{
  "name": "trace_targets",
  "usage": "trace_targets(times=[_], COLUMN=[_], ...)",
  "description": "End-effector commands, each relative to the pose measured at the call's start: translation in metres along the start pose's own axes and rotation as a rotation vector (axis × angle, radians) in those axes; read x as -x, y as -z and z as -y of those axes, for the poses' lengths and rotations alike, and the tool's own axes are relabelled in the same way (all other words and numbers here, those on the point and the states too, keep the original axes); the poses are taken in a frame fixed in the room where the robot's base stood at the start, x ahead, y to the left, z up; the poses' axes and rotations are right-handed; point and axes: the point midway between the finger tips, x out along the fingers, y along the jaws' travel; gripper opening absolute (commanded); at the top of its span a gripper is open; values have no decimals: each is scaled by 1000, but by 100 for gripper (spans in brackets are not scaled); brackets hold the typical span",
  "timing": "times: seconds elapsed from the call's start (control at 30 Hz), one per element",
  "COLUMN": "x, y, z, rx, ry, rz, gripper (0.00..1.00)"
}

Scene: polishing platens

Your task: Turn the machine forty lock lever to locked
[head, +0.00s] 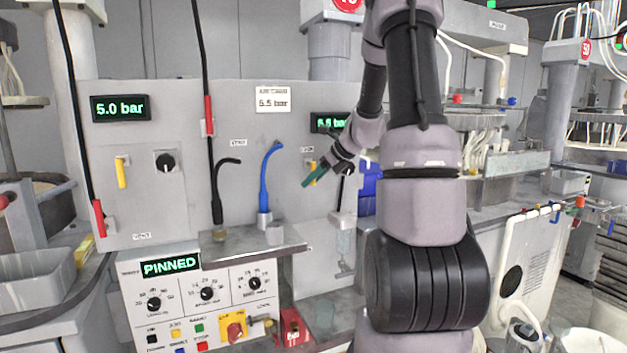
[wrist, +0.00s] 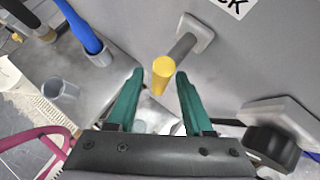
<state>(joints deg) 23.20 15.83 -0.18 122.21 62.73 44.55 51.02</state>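The lock lever (wrist: 181,50) shows in the wrist view as a grey shaft on a square wall plate, with a yellow end (wrist: 162,74) facing me. A label ending in "CK" is above it. In the head view, a bit of yellow lever (head: 318,171) shows behind my gripper (head: 312,178), at the right of the grey panel. My gripper (wrist: 158,97) is open, with one green finger on each side of the yellow end in the picture. No contact shows. The machine's number sign is cut off at the top.
A black knob (wrist: 272,146) is close at right in the wrist view. A blue-handled hose (head: 266,178) and a black one (head: 217,190) stand left of my gripper above a metal shelf (head: 240,247). A green display (head: 170,265) reads "PINNED".

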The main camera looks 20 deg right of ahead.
Motion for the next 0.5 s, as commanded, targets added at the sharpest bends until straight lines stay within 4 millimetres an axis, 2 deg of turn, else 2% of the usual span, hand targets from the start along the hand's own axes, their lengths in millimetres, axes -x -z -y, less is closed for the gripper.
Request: trace_targets(times=[0.13,0.23,0.5], x=[2,13,66], y=[0,-1,-1], z=[0,1,0], rx=[0,1,1], ry=[1,2,3], rz=[1,2,3], gripper=[51,51,51])
